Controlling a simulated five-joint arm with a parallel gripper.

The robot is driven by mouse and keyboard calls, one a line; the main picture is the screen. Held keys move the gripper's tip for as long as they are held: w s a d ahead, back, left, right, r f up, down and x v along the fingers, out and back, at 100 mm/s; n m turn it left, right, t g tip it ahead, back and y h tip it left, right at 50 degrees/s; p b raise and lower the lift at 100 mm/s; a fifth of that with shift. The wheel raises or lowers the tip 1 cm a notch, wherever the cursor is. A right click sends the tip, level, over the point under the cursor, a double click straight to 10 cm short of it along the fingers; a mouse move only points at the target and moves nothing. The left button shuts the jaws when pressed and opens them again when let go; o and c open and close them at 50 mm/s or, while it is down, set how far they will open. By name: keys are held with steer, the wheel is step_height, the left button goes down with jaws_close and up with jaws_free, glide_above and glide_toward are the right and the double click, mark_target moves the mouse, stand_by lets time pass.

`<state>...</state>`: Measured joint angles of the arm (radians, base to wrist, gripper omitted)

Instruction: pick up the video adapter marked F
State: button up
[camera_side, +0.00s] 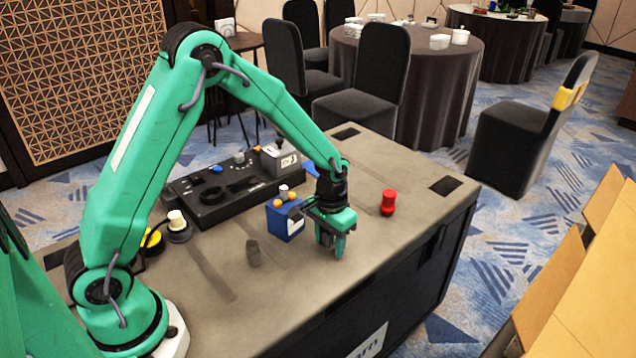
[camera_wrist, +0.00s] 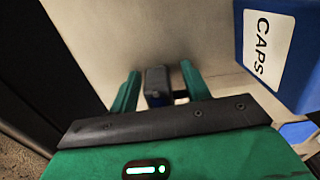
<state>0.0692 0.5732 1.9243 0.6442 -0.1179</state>
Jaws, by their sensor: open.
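My gripper (camera_side: 333,252) is low over the table top, right of the blue box, its fingers pointing down. In the wrist view, my gripper (camera_wrist: 158,82) has its two green fingers spread apart. A small dark block with a blue lower part (camera_wrist: 156,80), likely the video adapter, shows between them, with gaps at its sides. No letter F can be read on it. Its lower end is hidden behind my gripper's dark bar. In the side view I cannot make it out clearly behind the fingers.
The blue box marked CAPS (camera_wrist: 262,60) stands close on the right in the wrist view; it also shows in the side view (camera_side: 280,224). A dark grey cylinder (camera_side: 253,253), a red piece (camera_side: 388,203) and a black control panel (camera_side: 222,190) stand on the table (camera_side: 215,325).

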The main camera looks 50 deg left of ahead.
jaws_close()
steer(key=shift+r, duration=0.2)
stand_by(0.3)
steer(key=shift+r, duration=0.6)
steer(key=r, duration=0.3)
steer(key=shift+s+d+r, duration=0.1)
steer(key=shift+s+d, duration=0.1)
steer(key=shift+d, duration=0.2)
steer(key=s+d+r, duration=0.6)
steer(key=d, duration=0.2)
steer(key=shift+s+d+r, duration=0.15)
steer(key=shift+d, duration=0.25)
